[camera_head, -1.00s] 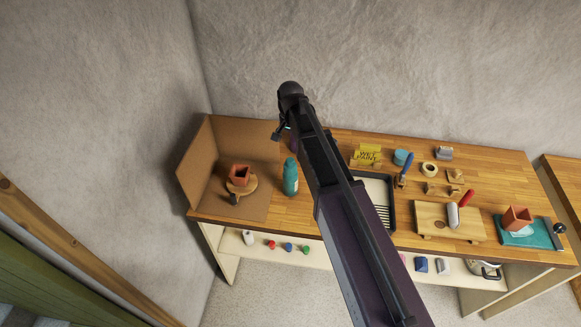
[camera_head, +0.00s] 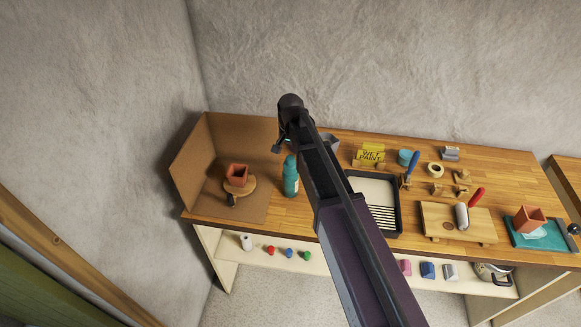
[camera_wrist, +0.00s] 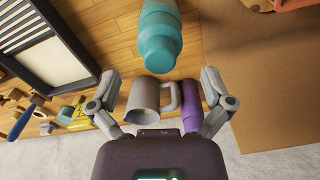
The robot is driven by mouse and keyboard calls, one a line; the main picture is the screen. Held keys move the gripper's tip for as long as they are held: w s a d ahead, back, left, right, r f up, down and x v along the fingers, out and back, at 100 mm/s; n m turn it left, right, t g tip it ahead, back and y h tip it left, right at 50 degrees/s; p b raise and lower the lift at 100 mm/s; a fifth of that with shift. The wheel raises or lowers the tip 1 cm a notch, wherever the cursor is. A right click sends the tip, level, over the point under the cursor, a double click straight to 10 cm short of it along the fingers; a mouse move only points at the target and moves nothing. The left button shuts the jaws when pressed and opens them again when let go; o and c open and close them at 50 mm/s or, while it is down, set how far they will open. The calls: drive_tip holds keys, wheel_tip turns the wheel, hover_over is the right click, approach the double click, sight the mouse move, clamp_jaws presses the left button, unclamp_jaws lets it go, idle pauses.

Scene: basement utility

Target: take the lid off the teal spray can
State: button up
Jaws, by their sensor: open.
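The teal spray can (camera_head: 291,180) stands upright on the wooden bench, left of my arm. Its rounded teal lid (camera_wrist: 160,52) is on its top and points toward my gripper in the wrist view. My gripper (camera_wrist: 160,78) is open, its two fingers spread to either side with nothing between the tips. In the head view my gripper (camera_head: 279,147) is just above and behind the can's top, largely hidden by my own arm. The lid looks apart from both fingers.
A grey mug (camera_wrist: 146,101) and a purple can (camera_wrist: 190,107) stand close beyond the spray can. A cardboard screen (camera_head: 190,160) and a terracotta pot (camera_head: 237,174) on a round wooden stand are left. A paint tray (camera_head: 396,190) is right.

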sight(290, 164)
drive_tip(key=shift+f, duration=0.15)
idle(0.3)
drive_tip(key=shift+s+f+b, duration=0.1)
drive_tip(key=shift+f+b, duration=2.45)
drive_tip(key=shift+b, duration=0.05)
drive_tip(key=c, duration=0.7)
